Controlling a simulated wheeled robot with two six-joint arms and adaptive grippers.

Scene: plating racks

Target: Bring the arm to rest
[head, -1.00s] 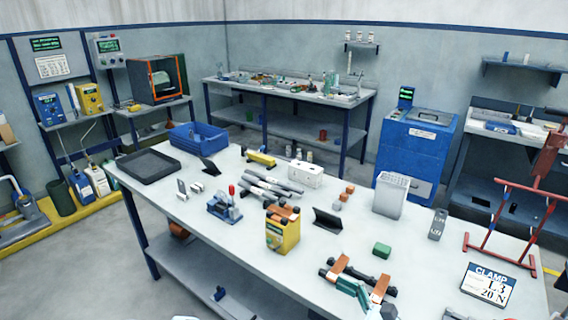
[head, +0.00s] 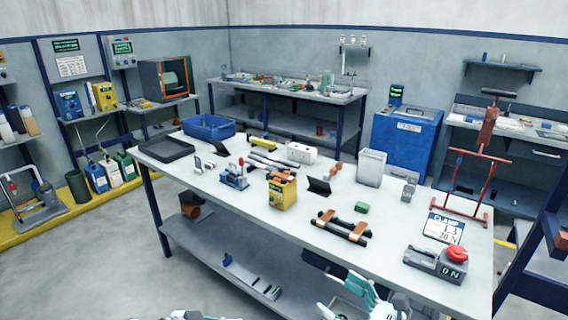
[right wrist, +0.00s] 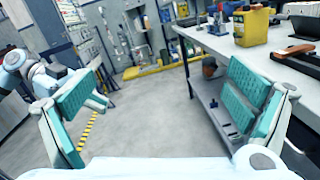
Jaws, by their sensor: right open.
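My right gripper (head: 352,300) shows at the bottom of the head view, in front of the table's near edge. Its teal-padded fingers stand wide apart in the right wrist view (right wrist: 165,105), with nothing but floor visible between them. A black double-bar piece with orange-brown end blocks (head: 343,228) lies on the table beyond the gripper, apart from it. Of my left arm, only white and teal bits show at the bottom edge of the head view; its jaws cannot be made out.
The white table (head: 400,262) holds a yellow container (head: 283,190), a red stand (head: 478,185), a clamp sign (head: 444,227) and a grey device with a red button (head: 437,263). A lower shelf (head: 235,265) runs beneath. The floor left of the table is clear.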

